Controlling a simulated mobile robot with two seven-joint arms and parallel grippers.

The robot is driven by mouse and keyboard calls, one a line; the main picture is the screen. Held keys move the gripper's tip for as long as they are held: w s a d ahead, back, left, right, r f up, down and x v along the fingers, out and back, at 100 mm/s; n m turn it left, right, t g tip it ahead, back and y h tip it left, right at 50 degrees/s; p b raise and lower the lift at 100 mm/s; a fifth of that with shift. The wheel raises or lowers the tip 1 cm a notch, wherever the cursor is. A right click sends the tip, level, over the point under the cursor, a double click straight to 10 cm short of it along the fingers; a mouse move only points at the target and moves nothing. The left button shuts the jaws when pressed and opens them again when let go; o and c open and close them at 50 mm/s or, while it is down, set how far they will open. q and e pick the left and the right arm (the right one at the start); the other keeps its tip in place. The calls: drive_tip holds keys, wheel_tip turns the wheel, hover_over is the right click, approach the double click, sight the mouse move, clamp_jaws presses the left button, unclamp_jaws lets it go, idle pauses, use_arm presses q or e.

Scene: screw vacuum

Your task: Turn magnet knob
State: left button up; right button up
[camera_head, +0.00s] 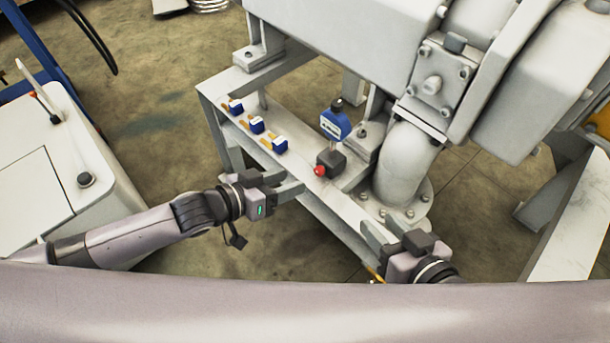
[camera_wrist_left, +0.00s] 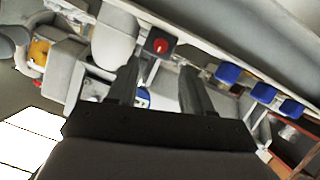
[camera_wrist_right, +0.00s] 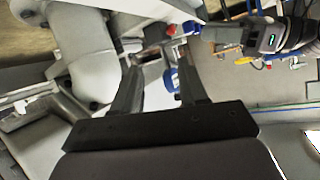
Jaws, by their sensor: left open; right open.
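The magnet knob (camera_head: 319,171) is a small red ball on the front of a dark magnet block (camera_head: 332,159), which sits on the grey frame's rail. A blue dial gauge (camera_head: 336,124) stands on the block. My left gripper (camera_head: 296,182) is open and empty, just left of and in front of the knob. In the left wrist view the knob (camera_wrist_left: 161,46) lies beyond the fingertips, between their lines. My right gripper (camera_head: 375,224) is open and empty, lower right of the knob, apart from it. The knob (camera_wrist_right: 170,30) also shows in the right wrist view.
Several blue blocks with yellow parts (camera_head: 256,124) line the rail to the left. A thick grey pipe (camera_head: 403,165) with a bolted flange stands close right of the block. Large grey vacuum housing (camera_head: 330,35) overhangs behind. Open floor (camera_head: 165,115) lies left.

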sight(317, 172)
use_arm(q)
drive_tip(key=b+x, duration=0.3)
drive_tip(key=x, duration=0.3)
drive_tip(key=shift+w+f, duration=0.1)
drive_tip(key=shift+f, duration=0.05)
drive_tip(key=shift+w+d+f, duration=0.1)
drive_tip(key=shift+w+d, duration=0.15)
drive_tip(key=shift+d, duration=0.15)
use_arm(e)
drive_tip(key=shift+w+a+f+y, duration=0.2)
drive_tip(key=shift+a+y, duration=0.25)
drive_tip(key=shift+a, duration=0.2)
drive_tip(key=shift+w+a+f+y, duration=0.2)
drive_tip(key=shift+a+y, duration=0.25)
drive_tip(key=shift+a, duration=0.15)
use_arm(q)
clamp_jaws()
use_arm(e)
drive_tip(key=shift+r, duration=0.1)
